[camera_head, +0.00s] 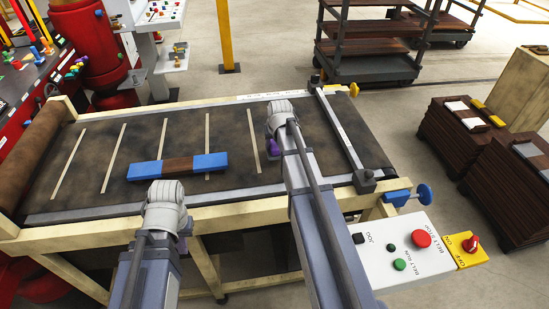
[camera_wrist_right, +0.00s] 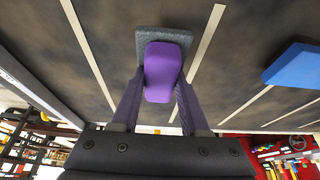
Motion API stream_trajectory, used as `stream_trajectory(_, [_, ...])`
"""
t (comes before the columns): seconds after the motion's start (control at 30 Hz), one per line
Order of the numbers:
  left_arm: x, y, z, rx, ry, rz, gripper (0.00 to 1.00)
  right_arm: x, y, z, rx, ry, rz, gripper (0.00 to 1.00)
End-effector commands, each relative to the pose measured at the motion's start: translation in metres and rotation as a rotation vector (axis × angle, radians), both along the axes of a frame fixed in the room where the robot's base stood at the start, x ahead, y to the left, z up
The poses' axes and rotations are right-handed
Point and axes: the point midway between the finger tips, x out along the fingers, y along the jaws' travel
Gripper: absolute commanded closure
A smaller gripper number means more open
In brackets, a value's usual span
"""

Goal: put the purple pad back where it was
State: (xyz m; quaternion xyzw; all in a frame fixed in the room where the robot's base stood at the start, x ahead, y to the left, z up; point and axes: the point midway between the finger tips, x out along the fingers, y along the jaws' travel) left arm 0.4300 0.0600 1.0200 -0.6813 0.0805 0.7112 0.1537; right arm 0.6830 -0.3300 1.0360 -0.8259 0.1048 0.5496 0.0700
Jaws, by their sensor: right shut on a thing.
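The purple pad (camera_wrist_right: 163,72) is between the two fingers of my right gripper (camera_wrist_right: 160,92) in the right wrist view, with a flat grey piece (camera_wrist_right: 122,42) at its far end. I cannot tell whether the grey piece touches the belt. In the head view, my right gripper (camera_head: 276,140) is over the right part of the belt, and a bit of purple (camera_head: 272,147) shows beside it. My left gripper (camera_head: 168,212) is at the belt's front edge, in front of the blue-ended bar; its fingers are mostly hidden behind the wrist.
The dark belt (camera_head: 90,135) has pale cross lines. A bar with blue ends and a brown middle (camera_head: 178,165) lies on it, left of my right gripper. A metal crossbar (camera_head: 340,135) spans the belt's right end. A button box (camera_head: 400,255) stands at front right.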

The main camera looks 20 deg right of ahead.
Motion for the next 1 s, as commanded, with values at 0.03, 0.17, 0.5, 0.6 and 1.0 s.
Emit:
stream_trajectory(0.03, [0.0, 0.0, -0.003, 0.0, 0.0, 0.0, 1.0, 0.0, 0.0, -0.003, 0.0, 0.0, 0.0, 1.0])
stream_trajectory(0.17, [0.0, 0.0, -0.003, 0.0, 0.0, 0.0, 1.0, 0.0, 0.0, -0.003, 0.0, 0.0, 0.0, 1.0])
stream_trajectory(0.5, [0.0, 0.0, -0.039, 0.0, 0.0, 0.002, 1.0, 0.0, 0.0, -0.039, 0.0, 0.0, 0.0, 1.0])
stream_trajectory(0.6, [0.0, 0.0, -0.041, 0.0, 0.0, 0.002, 1.0, 0.0, 0.0, -0.041, 0.0, 0.0, 0.0, 1.0])
stream_trajectory(1.0, [0.0, 0.0, -0.042, 0.0, 0.0, 0.002, 1.0, 0.0, 0.0, -0.042, 0.0, 0.0, 0.0, 0.52])
